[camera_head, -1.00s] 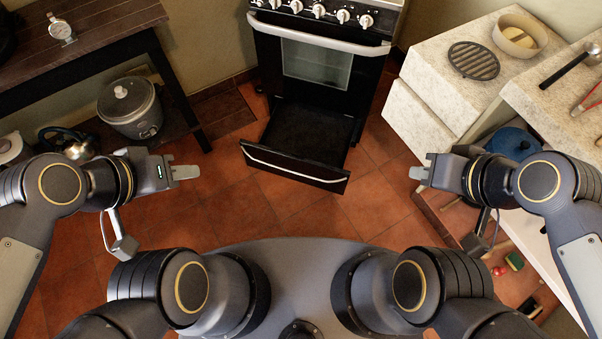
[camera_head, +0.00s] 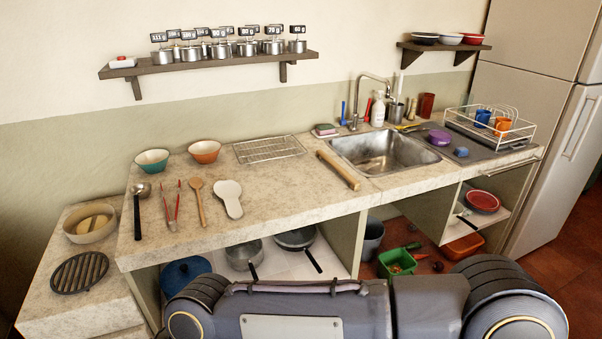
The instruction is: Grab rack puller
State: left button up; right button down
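I cannot tell for sure which thing is the rack puller. On the counter's left part lie a dark ladle (camera_head: 138,212), red-handled tongs (camera_head: 175,206), a wooden spoon (camera_head: 197,201) and a white spoon-shaped piece (camera_head: 229,199). Neither of my grippers shows; only my own arm parts cross the bottom edge of the view.
The stone counter (camera_head: 290,200) has bare room around the stick. Two bowls (camera_head: 152,161) stand at its back left. A sink (camera_head: 383,152) and a dish rack (camera_head: 490,124) are to the right. A wall shelf (camera_head: 210,66) holds several labelled tins. Pans sit below.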

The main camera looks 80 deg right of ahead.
aim_at(355, 184)
jog(key=z, duration=2.9)
jog(key=i+u, duration=0.1)
jog(key=u, duration=0.55)
jog(key=i+l+u, duration=0.85)
jog(key=l, duration=0.15)
jog(key=i+l, duration=0.15)
jog(key=l, duration=0.2)
jog(key=i+l, duration=0.15)
jog(key=l, duration=0.2)
jog(key=i+l+u, duration=0.1)
jog(key=l, duration=0.25)
